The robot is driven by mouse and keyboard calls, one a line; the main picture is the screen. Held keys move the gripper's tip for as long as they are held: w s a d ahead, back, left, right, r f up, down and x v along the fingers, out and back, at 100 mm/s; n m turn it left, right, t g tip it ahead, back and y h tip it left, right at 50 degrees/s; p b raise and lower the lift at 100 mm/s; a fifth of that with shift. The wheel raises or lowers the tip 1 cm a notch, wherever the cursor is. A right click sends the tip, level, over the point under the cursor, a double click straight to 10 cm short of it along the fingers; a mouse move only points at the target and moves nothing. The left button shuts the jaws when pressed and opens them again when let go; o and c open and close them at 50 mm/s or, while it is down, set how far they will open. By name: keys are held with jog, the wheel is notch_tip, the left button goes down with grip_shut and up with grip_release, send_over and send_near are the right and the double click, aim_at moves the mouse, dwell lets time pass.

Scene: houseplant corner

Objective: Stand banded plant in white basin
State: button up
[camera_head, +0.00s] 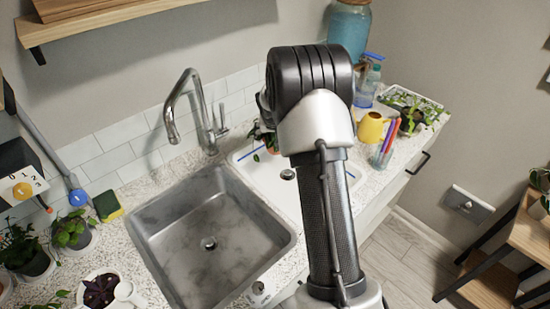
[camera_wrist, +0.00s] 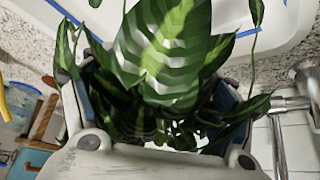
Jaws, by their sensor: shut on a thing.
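The banded plant (camera_wrist: 165,55), with pale-striped green leaves, fills the middle of the wrist view. My gripper (camera_wrist: 160,105) is shut on it, with a finger at each side; its leaves hide the pot and the grip. In the head view some of its leaves (camera_head: 257,144) show left of my arm, over the back edge of the white basin. I cannot tell whether the pot touches the basin.
A grey sink (camera_head: 175,235) with a tall faucet (camera_head: 205,115) lies left of the basin. A yellow mug (camera_head: 371,127), a cup of pens (camera_head: 383,152) and a plant tray (camera_head: 415,105) stand to the right. Several potted plants and a sponge (camera_head: 107,206) crowd the left counter.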

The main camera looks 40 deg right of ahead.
notch_tip(320, 180, down, 8)
jog(key=b, duration=0.3)
jog(key=shift+w+f, duration=0.1)
jog(key=shift+f, duration=0.1)
jog(key=shift+f, duration=0.1)
jog(key=shift+f, duration=0.1)
jog(key=o, duration=1.4)
